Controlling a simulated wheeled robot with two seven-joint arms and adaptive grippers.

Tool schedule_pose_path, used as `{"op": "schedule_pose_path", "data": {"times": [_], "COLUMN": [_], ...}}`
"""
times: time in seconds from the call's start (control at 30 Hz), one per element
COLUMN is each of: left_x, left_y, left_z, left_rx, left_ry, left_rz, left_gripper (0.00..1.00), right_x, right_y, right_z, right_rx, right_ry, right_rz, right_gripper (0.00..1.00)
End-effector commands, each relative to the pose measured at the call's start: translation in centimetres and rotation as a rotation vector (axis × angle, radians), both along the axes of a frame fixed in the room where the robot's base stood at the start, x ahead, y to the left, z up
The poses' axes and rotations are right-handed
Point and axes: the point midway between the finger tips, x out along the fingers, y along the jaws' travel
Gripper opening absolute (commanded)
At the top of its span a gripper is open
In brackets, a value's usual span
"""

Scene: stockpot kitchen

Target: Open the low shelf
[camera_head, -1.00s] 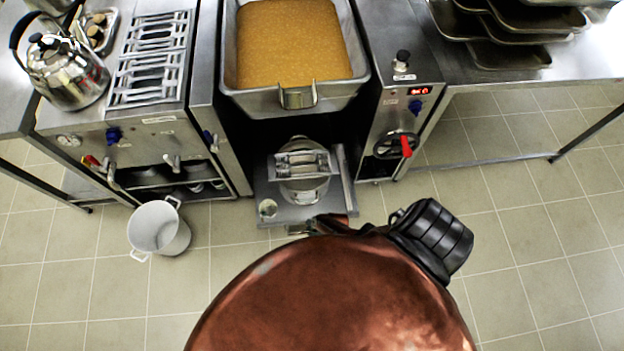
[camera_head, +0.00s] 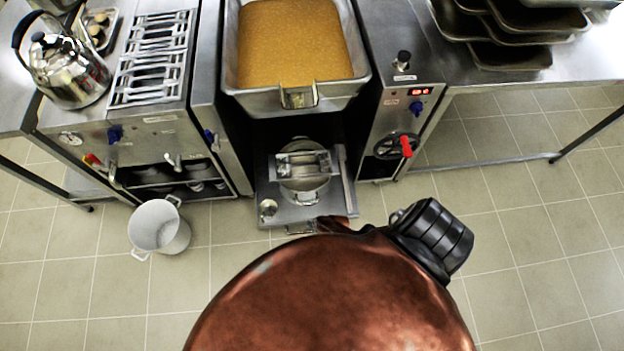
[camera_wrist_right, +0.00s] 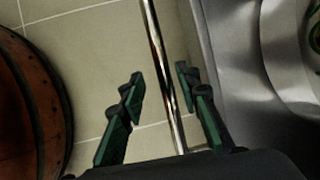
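The low shelf (camera_head: 275,215) is a grey metal slide-out under the large pan, standing partly out over the floor. A lidded metal vessel (camera_head: 303,180) stands on it. Its front handle shows as a thin shiny bar (camera_wrist_right: 153,30) in the right wrist view, with the shelf to its right. My right gripper (camera_wrist_right: 161,82) is open, with one dark green finger on each side of the bar and visible gaps between. My left gripper is not in view.
A large pan (camera_head: 296,97) of yellow-orange food sits above the shelf. A white pot (camera_head: 160,228) stands on the floor at the left. A control panel with a red-handled wheel (camera_head: 398,146) is right of the shelf. The tiled floor (camera_head: 540,250) at right is clear.

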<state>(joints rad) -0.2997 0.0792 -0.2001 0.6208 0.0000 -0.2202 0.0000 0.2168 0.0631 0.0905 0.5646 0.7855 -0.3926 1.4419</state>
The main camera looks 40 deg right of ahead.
Motion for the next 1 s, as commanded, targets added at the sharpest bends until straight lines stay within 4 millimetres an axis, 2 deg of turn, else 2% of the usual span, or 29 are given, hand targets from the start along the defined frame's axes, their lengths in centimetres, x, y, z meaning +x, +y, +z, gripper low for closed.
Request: {"op": "schedule_pose_path", "data": {"times": [0.27,0.47,0.77,1.0], "left_x": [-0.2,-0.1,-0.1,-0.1], "left_y": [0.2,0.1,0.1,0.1], "left_z": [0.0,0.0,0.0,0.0], "left_rx": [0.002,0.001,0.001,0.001], "left_ry": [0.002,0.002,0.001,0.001], "left_rz": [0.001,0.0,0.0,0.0], "left_gripper": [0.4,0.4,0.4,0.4], "right_x": [-0.1,-0.5,-1.7,-3.0], "right_y": [0.0,-0.1,-1.0,-1.8], "right_z": [0.3,1.4,4.4,7.5], "right_rx": [0.002,0.006,0.001,0.0], "right_ry": [-0.003,-0.006,-0.004,-0.003], "right_rz": [0.001,0.003,-0.001,-0.002], "right_gripper": [0.3,0.3,0.3,0.3]}}
